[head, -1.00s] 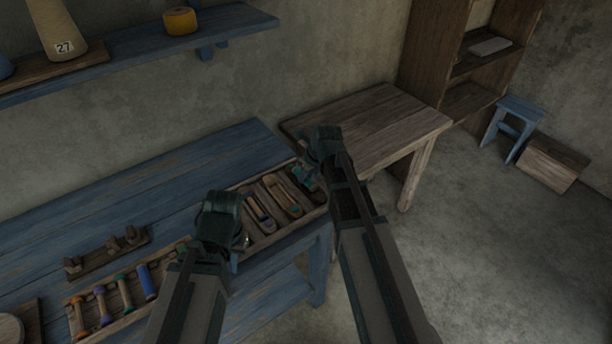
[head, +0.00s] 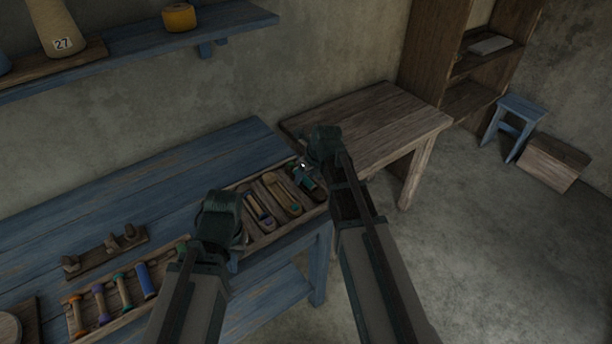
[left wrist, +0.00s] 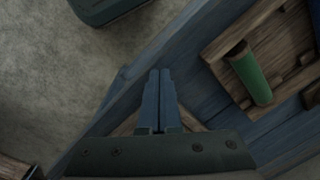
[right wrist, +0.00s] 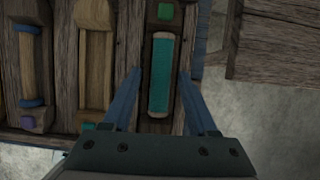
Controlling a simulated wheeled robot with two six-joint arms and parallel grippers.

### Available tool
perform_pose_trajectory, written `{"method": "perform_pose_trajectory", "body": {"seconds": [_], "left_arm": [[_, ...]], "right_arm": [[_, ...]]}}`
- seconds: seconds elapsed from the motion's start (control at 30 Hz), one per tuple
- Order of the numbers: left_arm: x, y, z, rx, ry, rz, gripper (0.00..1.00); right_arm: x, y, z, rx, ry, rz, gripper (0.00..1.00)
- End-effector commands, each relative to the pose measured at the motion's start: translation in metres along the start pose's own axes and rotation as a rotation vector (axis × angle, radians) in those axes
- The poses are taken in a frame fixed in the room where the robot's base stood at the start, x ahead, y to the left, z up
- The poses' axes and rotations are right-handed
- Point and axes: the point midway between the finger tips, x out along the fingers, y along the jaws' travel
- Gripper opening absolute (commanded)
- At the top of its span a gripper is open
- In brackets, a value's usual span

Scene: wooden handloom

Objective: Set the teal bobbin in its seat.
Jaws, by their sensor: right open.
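The teal bobbin (right wrist: 159,76) lies lengthwise in the hollow of the rightmost wooden shuttle (right wrist: 148,122) in the right wrist view. A green square mark is on the shuttle beyond the bobbin's far end. The bobbin looks in line with the hollow, but I cannot tell whether it is fully down. My right gripper (right wrist: 160,80) is open, its fingers apart on either side of the bobbin; in the head view it (head: 304,170) is over the tray's right end. My left gripper (left wrist: 160,75) is shut and empty, near the bench's front edge.
Other shuttles (right wrist: 96,62) lie to the left in the shuttle tray. A rack at lower left holds several bobbins, including a blue one (head: 147,281); a green bobbin (left wrist: 250,76) shows in the left wrist view. A wooden table (head: 380,125) stands right of the blue bench (head: 170,185).

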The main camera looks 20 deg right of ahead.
Motion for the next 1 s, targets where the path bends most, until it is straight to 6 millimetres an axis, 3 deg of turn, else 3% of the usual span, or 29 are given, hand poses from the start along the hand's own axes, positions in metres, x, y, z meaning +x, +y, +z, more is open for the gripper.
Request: {"method": "perform_pose_trajectory", "body": {"seconds": [0.27,1.0], "left_arm": [[-0.020,-0.002,0.001,0.000,0.000,0.000,0.00],[-0.123,-0.012,0.007,0.000,0.000,0.000,0.00]], "right_arm": [[-0.022,0.000,0.001,0.000,0.000,0.000,0.59],[-0.133,0.001,0.001,0.000,0.000,0.000,0.59]]}}
